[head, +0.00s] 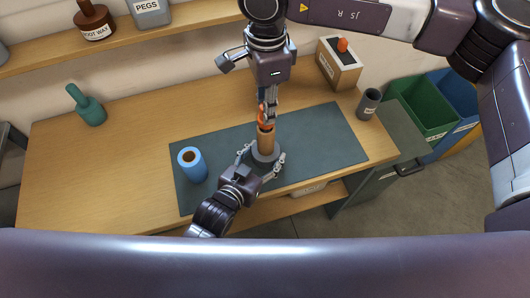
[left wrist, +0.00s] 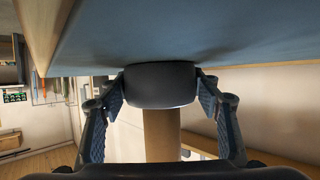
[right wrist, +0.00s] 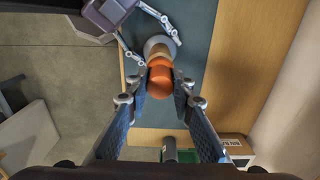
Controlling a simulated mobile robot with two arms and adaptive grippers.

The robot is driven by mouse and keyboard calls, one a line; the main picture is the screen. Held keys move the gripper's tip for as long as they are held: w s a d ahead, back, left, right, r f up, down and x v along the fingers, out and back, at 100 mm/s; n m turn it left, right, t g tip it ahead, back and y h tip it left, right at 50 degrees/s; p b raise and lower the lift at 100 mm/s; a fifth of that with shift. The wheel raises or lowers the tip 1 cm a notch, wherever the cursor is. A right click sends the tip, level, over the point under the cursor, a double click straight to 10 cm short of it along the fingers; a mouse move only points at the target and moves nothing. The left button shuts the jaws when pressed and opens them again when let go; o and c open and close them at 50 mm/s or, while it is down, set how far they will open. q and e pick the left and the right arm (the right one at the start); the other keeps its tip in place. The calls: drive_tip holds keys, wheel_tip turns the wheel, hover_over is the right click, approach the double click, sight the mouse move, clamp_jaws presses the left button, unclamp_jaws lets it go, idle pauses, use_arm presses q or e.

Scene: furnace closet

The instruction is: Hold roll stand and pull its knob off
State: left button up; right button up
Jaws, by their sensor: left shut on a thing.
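The roll stand, with a grey round base (head: 266,157) and a brown upright roll (head: 267,141), stands upright on the dark mat. Its orange knob (head: 262,113) is on top, and also shows in the right wrist view (right wrist: 160,80). My left gripper (head: 262,163) is shut on the base, its fingers on either side of the dark base in the left wrist view (left wrist: 160,86). My right gripper (head: 269,106) comes from above. Its open fingers (right wrist: 161,84) are on either side of the knob; whether they touch it is hard to tell.
A blue roll (head: 192,165) stands on the mat (head: 325,135) to the left. A teal bottle (head: 87,105) stands at the bench's left. Bins stand beyond the bench.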

clamp_jaws()
drive_tip(key=shift+r, duration=0.2)
drive_tip(key=shift+r, duration=0.5)
drive_tip(key=shift+r, duration=2.5)
